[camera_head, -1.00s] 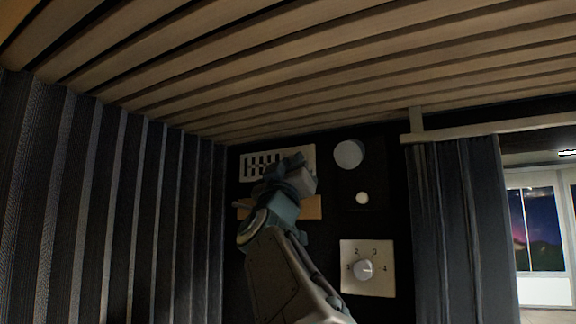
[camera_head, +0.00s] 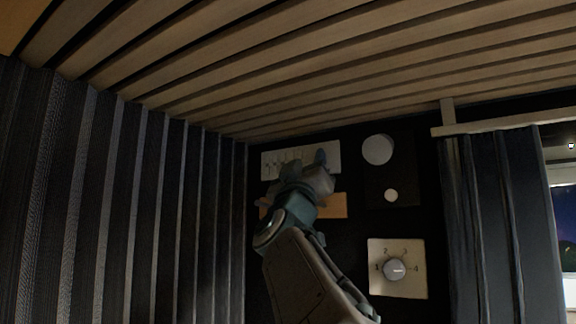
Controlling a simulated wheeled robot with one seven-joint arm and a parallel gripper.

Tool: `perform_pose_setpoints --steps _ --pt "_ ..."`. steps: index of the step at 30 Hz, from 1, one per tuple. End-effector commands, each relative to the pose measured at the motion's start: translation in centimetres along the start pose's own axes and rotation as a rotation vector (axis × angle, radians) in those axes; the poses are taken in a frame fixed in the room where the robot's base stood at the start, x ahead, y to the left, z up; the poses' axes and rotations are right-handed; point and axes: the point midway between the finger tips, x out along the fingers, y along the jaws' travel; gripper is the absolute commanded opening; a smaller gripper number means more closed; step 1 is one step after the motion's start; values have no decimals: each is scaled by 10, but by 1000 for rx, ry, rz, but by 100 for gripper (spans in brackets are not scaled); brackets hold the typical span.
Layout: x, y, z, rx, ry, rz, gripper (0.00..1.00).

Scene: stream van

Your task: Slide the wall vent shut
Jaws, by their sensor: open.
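The wall vent (camera_head: 277,160) is a white slotted panel high on the dark back wall. Its visible slots look pale, with only thin faint lines, so the openings appear covered. My gripper (camera_head: 321,160) is at the right part of the vent, open, and hides some of its lower right. Whether a finger touches the vent's slider cannot be told from here.
An orange-brown strip (camera_head: 332,206) is below the vent, partly behind my arm. A round grey disc (camera_head: 378,149), a small white knob (camera_head: 391,195) and a numbered dial (camera_head: 395,269) are to the right. A slatted ceiling (camera_head: 270,70) is close above; curtains hang left and right.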

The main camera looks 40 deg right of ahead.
Motion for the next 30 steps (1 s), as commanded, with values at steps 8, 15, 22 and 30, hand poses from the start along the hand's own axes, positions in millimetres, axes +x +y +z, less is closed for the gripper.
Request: perform_pose_setpoints --steps 8,15,22,30 --pt "-59 0 5 1 0 0 41" --pt "-109 -1 3 0 1 -1 41" --pt "-131 -1 1 0 0 -1 41" --pt "-133 -1 0 0 0 -2 41"
